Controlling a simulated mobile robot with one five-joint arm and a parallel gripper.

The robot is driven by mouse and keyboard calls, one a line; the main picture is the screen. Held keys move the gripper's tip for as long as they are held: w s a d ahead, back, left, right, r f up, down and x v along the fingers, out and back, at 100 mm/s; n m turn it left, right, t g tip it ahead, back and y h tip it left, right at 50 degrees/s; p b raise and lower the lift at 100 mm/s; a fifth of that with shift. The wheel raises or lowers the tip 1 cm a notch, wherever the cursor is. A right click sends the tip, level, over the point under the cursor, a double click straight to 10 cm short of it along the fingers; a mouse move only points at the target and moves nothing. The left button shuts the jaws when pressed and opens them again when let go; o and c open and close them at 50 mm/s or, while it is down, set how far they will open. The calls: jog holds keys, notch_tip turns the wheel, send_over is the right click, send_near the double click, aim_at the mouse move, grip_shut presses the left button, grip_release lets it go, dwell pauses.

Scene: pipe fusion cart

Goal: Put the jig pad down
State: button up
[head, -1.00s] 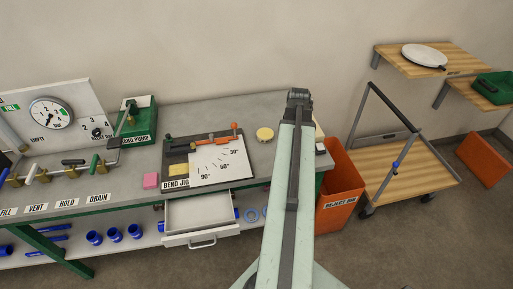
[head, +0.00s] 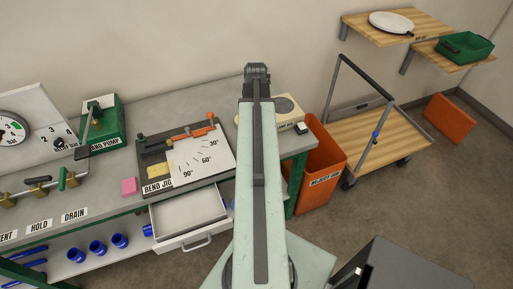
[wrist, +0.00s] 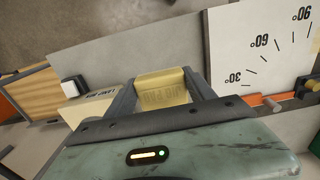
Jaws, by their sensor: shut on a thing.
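The jig pad (wrist: 161,92) is a yellow block with lettering on its side. In the wrist view it sits between the two grey fingers of my gripper (wrist: 160,78), which is shut on it. In the head view my arm hides the gripper fingers and the pad. The bend jig (head: 150,150) lies on the bench, a dark board with a white angle plate (head: 212,150), an orange-handled bar and a yellow patch (head: 160,172) at its left. The angle plate also shows at the right of the wrist view (wrist: 262,45).
A pink block (head: 129,186) and a green hand pump (head: 107,130) stand left of the jig. An open drawer (head: 190,215) juts out below. A cream box (head: 295,120) is at the bench's right end, near an orange bin (head: 322,165) and a cart (head: 375,135).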

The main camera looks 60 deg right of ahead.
jog(key=shift+s, duration=0.1)
notch_tip(320, 180, down, 10)
jog(key=b, duration=1)
jog(key=o, duration=1.2)
jog(key=r+p, duration=0.8)
jog(key=shift+s+r, duration=0.1)
jog(key=shift+s, duration=0.15)
